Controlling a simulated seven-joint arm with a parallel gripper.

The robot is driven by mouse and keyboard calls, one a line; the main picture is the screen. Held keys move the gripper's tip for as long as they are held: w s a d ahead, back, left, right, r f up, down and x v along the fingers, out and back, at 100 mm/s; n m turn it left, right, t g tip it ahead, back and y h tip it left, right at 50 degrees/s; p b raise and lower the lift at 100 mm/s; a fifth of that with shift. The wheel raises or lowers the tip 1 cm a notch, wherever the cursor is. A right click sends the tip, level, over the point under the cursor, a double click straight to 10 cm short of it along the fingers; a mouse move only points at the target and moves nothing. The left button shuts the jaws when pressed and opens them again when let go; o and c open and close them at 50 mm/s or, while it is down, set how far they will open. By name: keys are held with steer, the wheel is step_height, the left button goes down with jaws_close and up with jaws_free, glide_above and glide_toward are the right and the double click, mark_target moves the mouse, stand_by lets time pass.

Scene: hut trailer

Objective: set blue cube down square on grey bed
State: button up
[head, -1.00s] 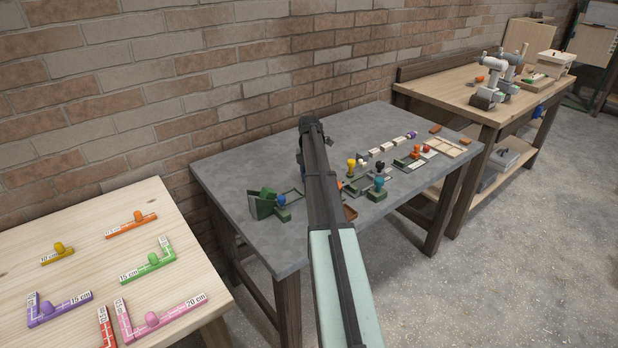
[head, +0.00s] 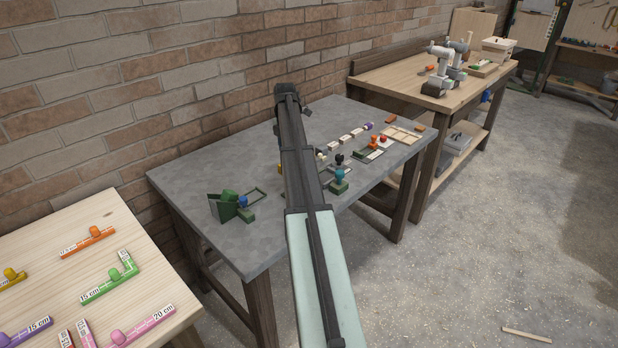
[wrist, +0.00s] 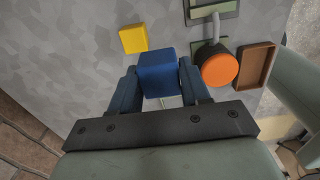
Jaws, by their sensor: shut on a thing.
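In the wrist view my gripper (wrist: 159,88) is shut on the blue cube (wrist: 158,72), with dark blue fingers on its left and right sides. The cube is over or on the mottled grey surface (wrist: 70,50); I cannot tell whether it touches. No separate grey bed stands out from this surface. In the head view my dark arm hides the gripper and the held cube. The grey tabletop (head: 185,178) shows around the arm.
Near the cube lie a yellow block (wrist: 133,39), an orange round knob (wrist: 220,70) and a brown tray (wrist: 257,65). Green fixtures (head: 222,207) stand at the table's left, and several knobbed pieces and a wooden tray (head: 403,136) at its right. A brick wall (head: 150,70) is behind.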

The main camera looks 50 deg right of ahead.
mark_target(330, 174)
steer(key=s+d, duration=0.6)
steer(key=s, duration=0.3)
steer(key=shift+s+d+r, duration=0.15)
steer(key=shift+d+r, duration=0.05)
steer(key=shift+r, duration=0.05)
steer(key=shift+f, duration=4.95)
steer(key=shift+f, duration=0.1)
steer(key=o, duration=0.6)
steer(key=shift+f, duration=0.1)
steer(key=shift+c, duration=0.2)
steer(key=shift+o, duration=1)
